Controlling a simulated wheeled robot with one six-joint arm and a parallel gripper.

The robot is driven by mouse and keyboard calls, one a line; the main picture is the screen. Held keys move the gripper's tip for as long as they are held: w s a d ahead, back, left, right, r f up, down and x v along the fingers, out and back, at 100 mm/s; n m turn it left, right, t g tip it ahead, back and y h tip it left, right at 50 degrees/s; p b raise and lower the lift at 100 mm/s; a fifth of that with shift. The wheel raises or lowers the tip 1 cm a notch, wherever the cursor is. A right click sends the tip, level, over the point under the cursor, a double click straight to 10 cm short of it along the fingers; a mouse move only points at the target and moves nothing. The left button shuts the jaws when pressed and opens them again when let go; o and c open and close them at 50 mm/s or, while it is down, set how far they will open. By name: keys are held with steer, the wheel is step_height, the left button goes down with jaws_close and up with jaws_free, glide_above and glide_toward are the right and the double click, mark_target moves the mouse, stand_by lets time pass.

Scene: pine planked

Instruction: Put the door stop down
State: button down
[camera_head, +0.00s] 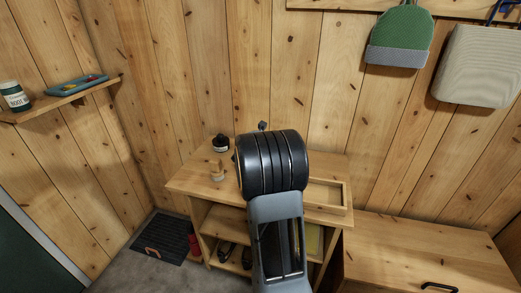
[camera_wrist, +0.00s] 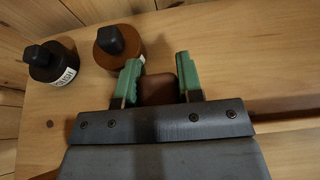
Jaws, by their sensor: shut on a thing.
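My gripper (camera_wrist: 157,74) shows in the wrist view, its two green fingers shut on a brown block, the door stop (camera_wrist: 158,91). The fingers grip it from its left and right sides; its lower part is hidden by the gripper body. It is over the wooden cabinet top (camera_wrist: 225,80), and I cannot tell whether it touches the wood. In the head view my arm hides the gripper and the door stop. The cabinet top (camera_head: 190,182) shows there around my arm.
A black bottle (camera_wrist: 50,62) labelled polish and a brown bottle (camera_wrist: 120,46) stand close beyond the fingers. A shallow wooden tray (camera_head: 345,196) is at the cabinet's right. Shoes (camera_head: 226,252) sit below. A dark mat (camera_head: 165,232) lies on the floor; a low bench (camera_head: 420,255) stands right.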

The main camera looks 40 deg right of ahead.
steer(key=shift+f, duration=0.15)
steer(key=c, duration=0.8)
jaws_free()
